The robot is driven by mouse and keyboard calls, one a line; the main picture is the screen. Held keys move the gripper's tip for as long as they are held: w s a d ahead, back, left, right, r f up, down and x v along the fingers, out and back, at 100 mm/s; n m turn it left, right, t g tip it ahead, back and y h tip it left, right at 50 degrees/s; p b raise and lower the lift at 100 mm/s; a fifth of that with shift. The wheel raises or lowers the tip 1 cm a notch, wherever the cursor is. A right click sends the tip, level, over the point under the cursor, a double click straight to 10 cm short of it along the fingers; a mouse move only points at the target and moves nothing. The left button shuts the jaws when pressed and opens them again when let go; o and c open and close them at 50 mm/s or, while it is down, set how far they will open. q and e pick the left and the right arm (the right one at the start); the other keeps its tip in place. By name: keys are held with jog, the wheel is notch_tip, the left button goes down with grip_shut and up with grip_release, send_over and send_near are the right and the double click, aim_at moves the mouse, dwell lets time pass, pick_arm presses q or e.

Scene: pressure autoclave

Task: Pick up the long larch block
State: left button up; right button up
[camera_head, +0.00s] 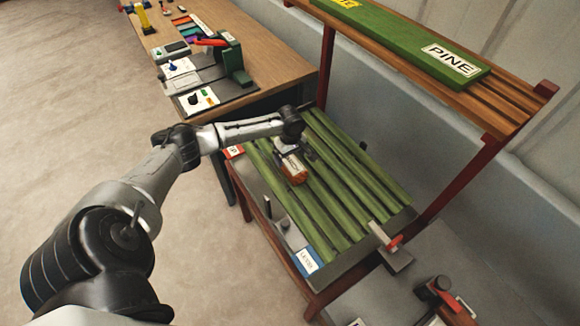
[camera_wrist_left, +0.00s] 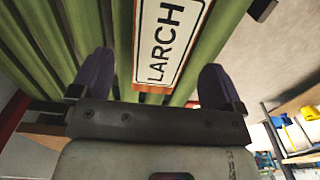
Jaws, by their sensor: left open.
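A small orange-brown block (camera_head: 296,177) with a white label lies on the green slats of the rack in the head view. In the left wrist view the label (camera_wrist_left: 168,40) reads LARCH, and an orange-brown edge shows below it. The block's full length cannot be made out, as my gripper covers part of it. My left gripper (camera_head: 293,150) is over the slats at the block's far end. In the wrist view its dark fingers (camera_wrist_left: 157,80) are open, apart on either side of the label. Contact cannot be told. My right gripper is not in view.
The slatted rack (camera_head: 335,185) has a blue sign (camera_head: 307,260) at its near corner. A shelf above holds a green block (camera_head: 400,40) labelled PINE; a red post (camera_head: 326,70) supports it. A wooden bench (camera_head: 265,60) with tools stands behind. Open floor lies at the left.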

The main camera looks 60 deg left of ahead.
aim_at(290, 161)
pick_arm(q)
jog(key=shift+f+b, duration=0.65)
jog(key=shift+f, duration=2.2)
jog(key=shift+c, duration=0.2)
jog(key=c, duration=1.1)
jog(key=shift+r, duration=0.15)
